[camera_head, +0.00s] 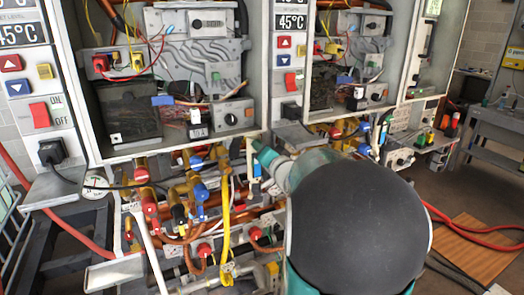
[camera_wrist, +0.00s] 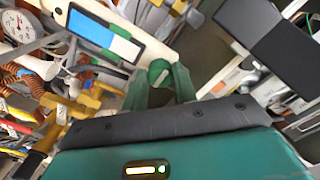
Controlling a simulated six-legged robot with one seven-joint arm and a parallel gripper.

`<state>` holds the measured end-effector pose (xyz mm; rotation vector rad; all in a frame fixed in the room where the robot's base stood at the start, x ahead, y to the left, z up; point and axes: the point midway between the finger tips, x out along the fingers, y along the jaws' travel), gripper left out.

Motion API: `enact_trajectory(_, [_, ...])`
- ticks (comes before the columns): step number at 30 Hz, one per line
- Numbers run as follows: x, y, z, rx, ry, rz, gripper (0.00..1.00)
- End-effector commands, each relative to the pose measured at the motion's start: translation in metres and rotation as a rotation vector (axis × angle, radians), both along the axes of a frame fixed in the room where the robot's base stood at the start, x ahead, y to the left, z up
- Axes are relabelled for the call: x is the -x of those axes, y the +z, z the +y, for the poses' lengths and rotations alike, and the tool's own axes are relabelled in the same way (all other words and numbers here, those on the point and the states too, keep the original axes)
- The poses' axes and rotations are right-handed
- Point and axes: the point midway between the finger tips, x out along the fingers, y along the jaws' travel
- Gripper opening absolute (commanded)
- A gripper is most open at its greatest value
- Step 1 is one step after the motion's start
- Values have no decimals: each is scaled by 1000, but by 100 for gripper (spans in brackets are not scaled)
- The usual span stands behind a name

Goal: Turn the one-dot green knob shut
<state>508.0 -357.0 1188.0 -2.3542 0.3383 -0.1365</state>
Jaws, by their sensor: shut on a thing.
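In the wrist view, a green knob (camera_wrist: 160,69) with a pale bar across its face sits between the fingertips of my gripper (camera_wrist: 160,84). The two green fingers are shut on its sides. I cannot make out any dots on it. A pale panel beside the knob carries a green, white and blue label (camera_wrist: 104,34). In the head view, my teal arm and its dark round cover hide most of the gripper, and I cannot clearly tell the knob apart there.
Open heater cabinets (camera_head: 175,75) stand behind the arm. Below are brass valves with red handles (camera_head: 149,203) and blue handles (camera_head: 201,192), a yellow hose (camera_head: 226,215) and copper pipes close to the arm's left. A round gauge (camera_wrist: 27,20) lies left in the wrist view.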

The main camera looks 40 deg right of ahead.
Motion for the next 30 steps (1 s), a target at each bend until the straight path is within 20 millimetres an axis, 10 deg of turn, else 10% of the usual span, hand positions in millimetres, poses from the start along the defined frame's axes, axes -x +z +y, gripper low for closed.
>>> enact_trajectory(4, [1, -1, 0, 0, -1, 1, 50])
enact_trajectory(17, [11, 0, 3, 2, -2, 1, 50])
enact_trajectory(30, [98, 0, 29, 2, -3, 1, 50])
